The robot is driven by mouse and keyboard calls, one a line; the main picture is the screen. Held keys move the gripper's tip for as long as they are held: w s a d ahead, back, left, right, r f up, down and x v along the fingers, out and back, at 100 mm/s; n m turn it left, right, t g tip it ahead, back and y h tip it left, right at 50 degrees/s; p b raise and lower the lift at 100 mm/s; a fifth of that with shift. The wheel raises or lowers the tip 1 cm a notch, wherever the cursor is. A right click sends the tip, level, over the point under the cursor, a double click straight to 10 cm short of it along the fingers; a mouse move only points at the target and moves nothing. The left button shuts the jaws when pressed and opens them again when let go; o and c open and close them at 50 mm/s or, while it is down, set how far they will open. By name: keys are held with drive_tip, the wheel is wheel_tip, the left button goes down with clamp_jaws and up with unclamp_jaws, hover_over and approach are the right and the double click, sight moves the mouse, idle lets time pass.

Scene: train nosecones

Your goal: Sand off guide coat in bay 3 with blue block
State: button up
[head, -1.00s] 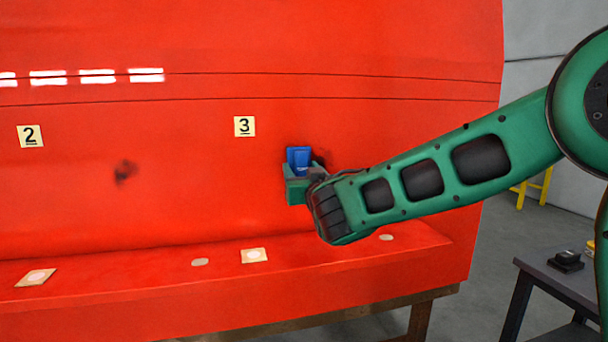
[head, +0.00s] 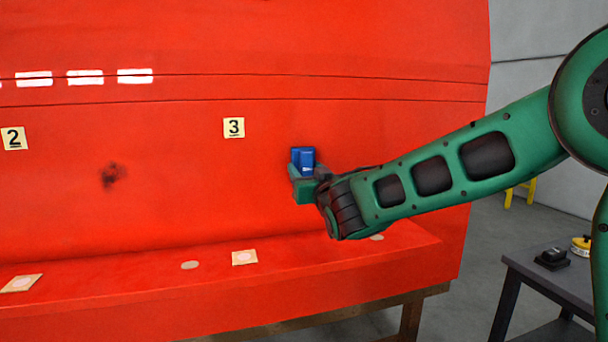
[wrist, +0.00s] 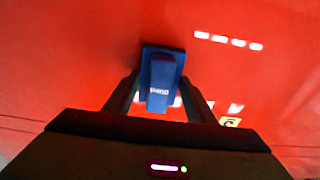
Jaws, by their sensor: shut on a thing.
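The blue block (head: 303,160) is in my gripper (head: 307,185), in front of the red panel (head: 190,215), right of and below the label 3 (head: 234,128). In the wrist view the blue block (wrist: 161,85) sits between the two fingers of my gripper (wrist: 160,92), with the red surface beyond it. I cannot tell whether the block touches the panel. A dark guide coat smudge (head: 113,175) shows below and right of the label 2 (head: 13,138). No dark patch shows beside the block; the surface behind it and my gripper is hidden.
A grey side table (head: 550,280) at the right holds a black item (head: 553,259) and a yellow item (head: 582,245). A yellow stand (head: 520,193) is behind.

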drive_tip(key=shift+w+d, duration=0.3)
drive_tip(key=shift+d, duration=0.8)
drive_tip(key=shift+w+d, duration=0.35)
drive_tip(key=shift+d, duration=0.7)
drive_tip(key=shift+w+d, duration=0.3)
drive_tip(key=shift+d, duration=0.8)
drive_tip(key=shift+w, duration=0.1)
drive_tip(key=shift+a, duration=0.15)
drive_tip(key=shift+s+a, duration=0.2)
drive_tip(key=shift+a, duration=0.7)
drive_tip(key=shift+s+a, duration=0.2)
drive_tip(key=shift+a, duration=0.65)
drive_tip(key=shift+c, duration=0.9)
drive_tip(key=shift+s+a, duration=0.25)
drive_tip(key=shift+a, duration=0.6)
drive_tip(key=shift+s+a, duration=0.25)
drive_tip(key=shift+a, duration=0.6)
drive_tip(key=shift+a, duration=0.1)
drive_tip(key=shift+s+a, duration=0.25)
drive_tip(key=shift+a, duration=0.55)
drive_tip(key=shift+s+a, duration=0.2)
drive_tip(key=shift+a, duration=0.6)
drive_tip(key=shift+w+d, duration=0.2)
drive_tip(key=shift+d, duration=0.75)
drive_tip(key=shift+w+d, duration=0.2)
drive_tip(key=shift+d, duration=0.7)
